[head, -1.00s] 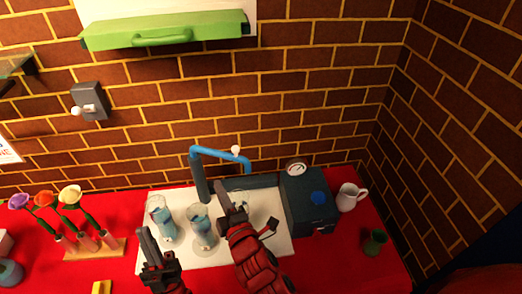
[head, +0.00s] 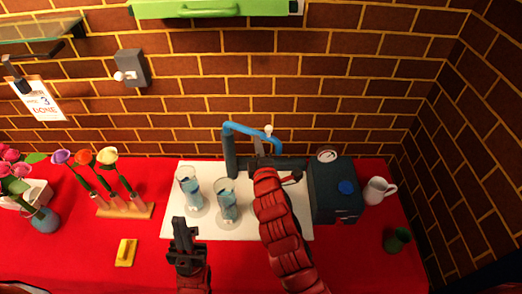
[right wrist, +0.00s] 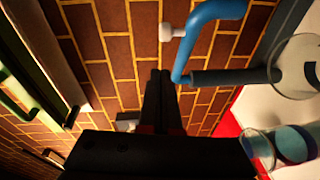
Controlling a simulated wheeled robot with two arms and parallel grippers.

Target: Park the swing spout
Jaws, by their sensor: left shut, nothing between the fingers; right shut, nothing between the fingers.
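The swing spout is a blue bent pipe (head: 245,127) on a dark upright post (head: 229,155). It reaches to the right, then bends down, with a white knob (head: 268,130) near the bend. In the right wrist view the blue pipe (right wrist: 205,22) and white knob (right wrist: 168,31) show close ahead. My right gripper (head: 257,150) is shut and empty, close beside the spout's down-turned end; its fingertips (right wrist: 160,75) appear just left of that end in the wrist view. I cannot tell whether they touch. My left gripper (head: 181,222) is shut and empty over the front of the white mat.
Two glasses with bluish contents (head: 190,190) (head: 227,205) stand on the white mat (head: 210,228) near the post. A dark box with a gauge (head: 335,195) stands right, with a white jug (head: 377,190) and green cup (head: 397,240) beyond. Flowers in a wooden rack (head: 125,210) stand left.

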